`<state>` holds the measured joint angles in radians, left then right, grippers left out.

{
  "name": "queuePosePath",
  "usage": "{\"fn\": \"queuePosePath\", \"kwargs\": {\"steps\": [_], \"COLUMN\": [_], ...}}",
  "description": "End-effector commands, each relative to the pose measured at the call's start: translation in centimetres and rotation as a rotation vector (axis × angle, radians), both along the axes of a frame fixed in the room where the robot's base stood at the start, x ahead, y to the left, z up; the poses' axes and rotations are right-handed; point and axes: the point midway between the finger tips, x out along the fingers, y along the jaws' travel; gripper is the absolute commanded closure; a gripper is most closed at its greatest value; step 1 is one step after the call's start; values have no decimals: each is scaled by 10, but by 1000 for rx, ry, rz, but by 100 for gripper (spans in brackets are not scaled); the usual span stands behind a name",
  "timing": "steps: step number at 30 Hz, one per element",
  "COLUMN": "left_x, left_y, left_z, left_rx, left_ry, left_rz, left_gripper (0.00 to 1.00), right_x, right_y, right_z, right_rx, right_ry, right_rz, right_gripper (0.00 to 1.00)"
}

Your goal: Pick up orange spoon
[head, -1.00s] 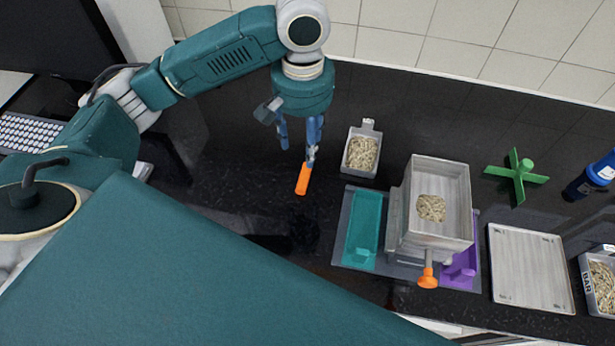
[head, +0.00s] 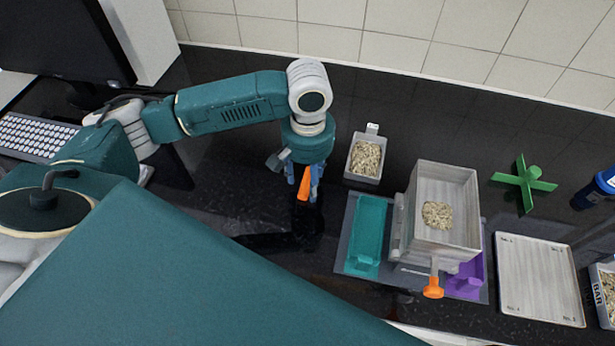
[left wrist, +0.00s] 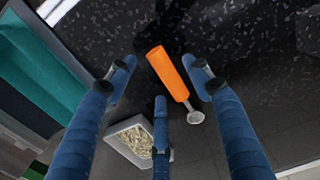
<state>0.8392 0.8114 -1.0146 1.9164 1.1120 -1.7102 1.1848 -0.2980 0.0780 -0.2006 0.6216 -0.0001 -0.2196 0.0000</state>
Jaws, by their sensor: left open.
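The orange spoon (head: 304,185) shows its orange handle on the dark counter in the head view; my gripper hides its far end. In the left wrist view, the spoon (left wrist: 168,74) shows whole, with a small metal scoop at the lower right end. My left gripper (head: 303,180) is open and points down at the spoon. In the left wrist view its blue fingers (left wrist: 160,72) are spread, with the handle between the two side fingers and a third finger below. I cannot tell whether they touch it. My right gripper is not in view.
Right of the spoon stand a grey container of grains (head: 366,157), a teal tray (head: 368,237) and a metal box (head: 446,182) with an orange knob (head: 433,289). Further right are a green cross (head: 524,183) and a flat metal tray (head: 540,278).

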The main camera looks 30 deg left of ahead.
Motion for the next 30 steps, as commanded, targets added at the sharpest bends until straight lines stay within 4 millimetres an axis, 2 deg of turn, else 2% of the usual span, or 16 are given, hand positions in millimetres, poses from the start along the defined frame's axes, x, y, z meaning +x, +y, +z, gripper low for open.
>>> {"fn": "queuePosePath", "kwargs": {"steps": [5,12,14,19,22,23,30], "left_x": [0,0,0,0,0,0,0], "left_y": [0,0,0,0,0,0,0], "left_z": [-19,-22,-22,-21,-21,-21,-19], "left_rx": [1,0,0,0,0,0,0], "left_ry": [0,-2,-2,-2,-2,-2,-2], "left_rz": [0,-1,-1,-1,-1,-1,0], "left_gripper": [49,49,59,92,92,96,96], "right_x": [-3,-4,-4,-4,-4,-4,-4], "right_y": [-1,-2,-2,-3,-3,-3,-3], "right_z": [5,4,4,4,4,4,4], "right_rx": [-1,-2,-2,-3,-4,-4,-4], "right_ry": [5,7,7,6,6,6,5], "right_rz": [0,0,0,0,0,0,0], "right_gripper": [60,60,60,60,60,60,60]}}
